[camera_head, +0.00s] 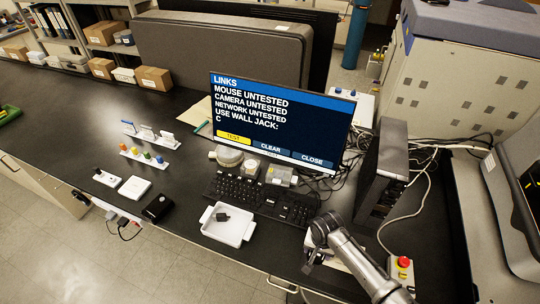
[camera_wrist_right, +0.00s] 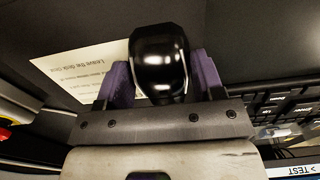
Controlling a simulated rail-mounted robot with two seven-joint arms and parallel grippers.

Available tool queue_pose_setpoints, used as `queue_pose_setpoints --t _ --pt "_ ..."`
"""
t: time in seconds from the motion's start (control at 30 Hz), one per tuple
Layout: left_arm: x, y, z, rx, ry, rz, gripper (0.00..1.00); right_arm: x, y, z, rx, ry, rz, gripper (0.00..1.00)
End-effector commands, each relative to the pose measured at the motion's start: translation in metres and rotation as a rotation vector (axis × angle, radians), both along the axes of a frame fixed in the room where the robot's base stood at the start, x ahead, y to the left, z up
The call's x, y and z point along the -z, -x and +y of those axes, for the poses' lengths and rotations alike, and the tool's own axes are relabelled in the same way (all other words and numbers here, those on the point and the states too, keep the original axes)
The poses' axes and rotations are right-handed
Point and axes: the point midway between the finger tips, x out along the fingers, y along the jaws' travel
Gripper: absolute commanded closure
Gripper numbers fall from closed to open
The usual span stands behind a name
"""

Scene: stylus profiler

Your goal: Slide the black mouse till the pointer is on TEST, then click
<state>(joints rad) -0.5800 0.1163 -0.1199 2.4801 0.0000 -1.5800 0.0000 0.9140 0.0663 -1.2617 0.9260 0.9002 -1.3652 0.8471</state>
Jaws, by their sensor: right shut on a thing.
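The black mouse (camera_wrist_right: 160,62) is glossy and sits between the purple fingers of my right gripper (camera_wrist_right: 163,80), which is shut on it. In the head view, my right gripper (camera_head: 310,260) is low at the bench's front, right of the keyboard, and its arm hides the mouse. The monitor (camera_head: 280,118) shows a LINKS page reading mouse, camera and network untested. Its TEST button (camera_head: 234,137) is yellow, while CLEAR and CLOSE are blue. I cannot make out a pointer on the screen. My left gripper is not in view.
A black keyboard (camera_head: 262,198) lies before the monitor. A white tray (camera_head: 226,232) with a dark item stands in front of it. A black computer tower (camera_head: 385,170) and cables are to the right. A red button box (camera_head: 403,264) is near the arm. A printed sheet (camera_wrist_right: 75,68) lies beside the mouse.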

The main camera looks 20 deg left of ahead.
Motion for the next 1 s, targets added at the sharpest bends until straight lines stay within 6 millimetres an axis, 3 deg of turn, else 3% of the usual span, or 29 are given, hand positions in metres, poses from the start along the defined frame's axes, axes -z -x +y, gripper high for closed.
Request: queue_pose_setpoints --t 0.17,0.2,0.47,1.0 --pt "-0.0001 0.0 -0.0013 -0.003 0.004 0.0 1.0 -0.0001 0.0001 0.0002 -0.001 0.0 0.0 0.62" --pt "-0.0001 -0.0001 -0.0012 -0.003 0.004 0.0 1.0 -0.0001 0.0001 0.0001 -0.001 0.0 0.0 0.35" --pt "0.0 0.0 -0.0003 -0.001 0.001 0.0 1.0 0.0 0.0001 0.0 -0.001 0.0 0.0 0.1" --pt "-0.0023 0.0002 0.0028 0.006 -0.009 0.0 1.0 -0.0023 0.0001 -0.0001 0.0 0.0 0.0 0.13"
